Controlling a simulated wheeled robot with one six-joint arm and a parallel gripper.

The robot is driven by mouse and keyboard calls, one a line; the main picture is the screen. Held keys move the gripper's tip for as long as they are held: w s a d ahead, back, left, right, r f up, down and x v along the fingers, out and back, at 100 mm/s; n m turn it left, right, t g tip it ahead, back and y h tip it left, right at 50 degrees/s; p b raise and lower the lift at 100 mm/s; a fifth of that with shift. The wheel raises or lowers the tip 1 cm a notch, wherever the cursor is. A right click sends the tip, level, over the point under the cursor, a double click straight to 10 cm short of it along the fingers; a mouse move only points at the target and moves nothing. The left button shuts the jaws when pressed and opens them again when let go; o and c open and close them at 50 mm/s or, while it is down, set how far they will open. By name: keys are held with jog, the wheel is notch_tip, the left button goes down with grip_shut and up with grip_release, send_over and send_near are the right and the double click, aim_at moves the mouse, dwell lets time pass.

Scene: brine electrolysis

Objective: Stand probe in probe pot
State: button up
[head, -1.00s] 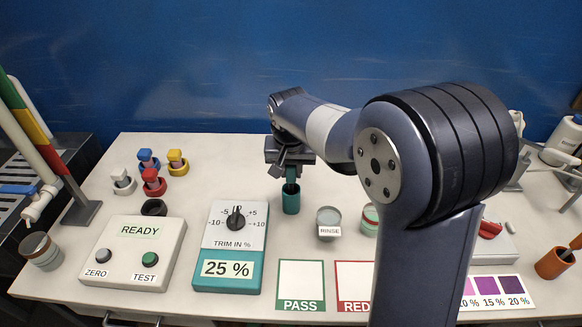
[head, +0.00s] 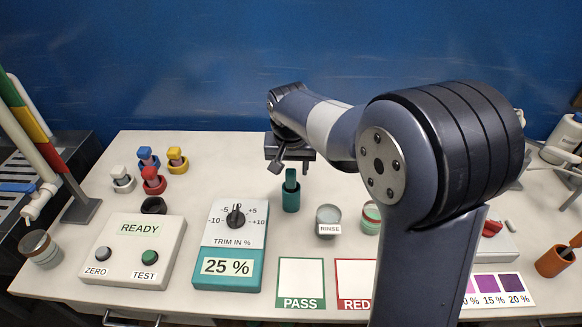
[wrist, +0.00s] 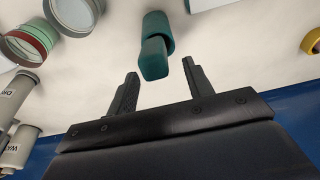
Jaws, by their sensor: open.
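The teal probe (head: 291,178) stands in the teal probe pot (head: 291,202), its top sticking out above the rim. In the wrist view the probe's squared top (wrist: 153,60) and the pot (wrist: 157,24) lie just beyond my gripper. My gripper (wrist: 159,68) is open and empty, with its two fingers apart and the probe top near the gap between the fingertips. In the head view my gripper (head: 283,166) is behind and above the probe, clear of it.
The rinse jar (head: 328,217) stands just right of the pot, with another jar (head: 371,216) beyond it. The trim box (head: 232,258) is in front left. Coloured plugs (head: 153,180) and the READY box (head: 141,229) are farther left. PASS (head: 300,281) and RED cards lie in front.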

jog(key=v, duration=1)
jog(key=x, duration=1)
jog(key=shift+f, duration=0.1)
jog(key=shift+w+r+p, duration=0.15)
jog(key=shift+r+p, duration=0.15)
jog(key=shift+p, duration=0.25)
jog(key=shift+w+p+v, duration=0.15)
jog(key=shift+p+v, duration=0.25)
jog(key=shift+v, duration=0.3)
jog(key=shift+w+p+v, duration=0.2)
jog(key=shift+p+v, duration=0.2)
jog(key=shift+v, duration=0.25)
jog(key=shift+s, duration=0.15)
